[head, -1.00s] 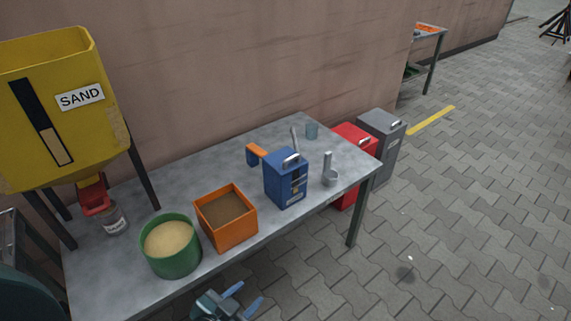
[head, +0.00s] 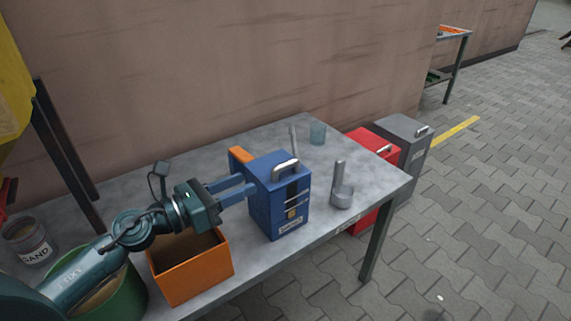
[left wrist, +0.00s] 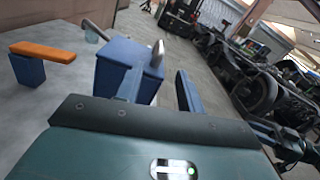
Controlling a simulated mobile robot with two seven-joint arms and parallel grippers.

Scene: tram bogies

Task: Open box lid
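The blue box (head: 276,215) stands upright on the table, with a metal handle (head: 285,168) on its top. Its lid looks shut. It also shows in the left wrist view (left wrist: 115,58), ahead of the fingers, with its handle (left wrist: 158,56) at its right. My left gripper (head: 251,186) reaches over the orange bin from the left, fingers spread, at the box's left side near its top. The fingers (left wrist: 157,88) are apart in the wrist view with nothing seen held between them. I cannot tell whether a finger touches the box. My right gripper is out of view.
The orange bin (head: 192,285) and green tub (head: 130,300) stand under my left arm. Red (head: 375,150) and grey (head: 408,145) containers stand beyond the table's right end.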

